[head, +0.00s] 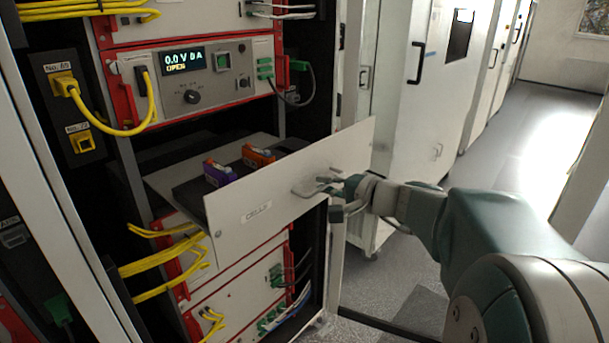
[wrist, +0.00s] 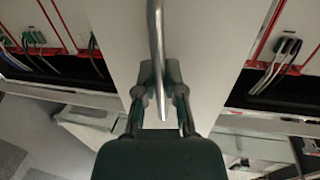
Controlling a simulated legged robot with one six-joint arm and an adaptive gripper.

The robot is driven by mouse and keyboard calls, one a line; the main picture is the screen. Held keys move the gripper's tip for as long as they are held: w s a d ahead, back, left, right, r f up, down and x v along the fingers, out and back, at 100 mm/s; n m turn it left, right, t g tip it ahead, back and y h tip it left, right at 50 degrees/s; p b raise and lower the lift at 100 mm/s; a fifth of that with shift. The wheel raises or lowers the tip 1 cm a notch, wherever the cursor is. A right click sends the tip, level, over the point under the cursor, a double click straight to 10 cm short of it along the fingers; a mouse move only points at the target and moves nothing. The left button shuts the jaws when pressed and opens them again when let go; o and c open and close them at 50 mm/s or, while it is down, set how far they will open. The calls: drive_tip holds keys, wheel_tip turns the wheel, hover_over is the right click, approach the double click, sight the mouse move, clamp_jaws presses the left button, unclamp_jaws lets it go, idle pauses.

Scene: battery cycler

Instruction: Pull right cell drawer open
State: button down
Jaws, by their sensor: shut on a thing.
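The cell drawer (head: 290,195) is pulled out of the rack in the head view, with a white front panel labelled "CELLS". A purple cell (head: 219,174) and an orange cell (head: 258,157) sit on its dark tray. My gripper (head: 340,189) is at the right part of the front panel, shut on the drawer's metal handle. In the wrist view the handle (wrist: 155,45) runs down between the two fingers of my gripper (wrist: 160,82), against the pale panel (wrist: 118,30). The fingers partly hide the handle in the head view.
Above the drawer is a red-edged unit (head: 195,75) with a display reading "0.0 V 0A" and "OPEN". Yellow cables (head: 160,262) hang at the left. White cabinets (head: 400,90) stand behind on the right. The floor (head: 500,140) at the right is clear.

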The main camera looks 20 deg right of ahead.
drive_tip(key=shift+s+d+f, duration=0.1)
drive_tip(key=shift+s+d, duration=0.25)
drive_tip(key=shift+s, duration=0.35)
drive_tip(key=shift+s+d+f, duration=0.1)
drive_tip(key=shift+s+d, duration=0.2)
drive_tip(key=shift+s, duration=0.35)
drive_tip(key=c, duration=0.7)
unclamp_jaws()
drive_tip(key=shift+r, duration=0.1)
drive_tip(key=v, duration=1.2)
drive_tip(key=shift+w, duration=0.1)
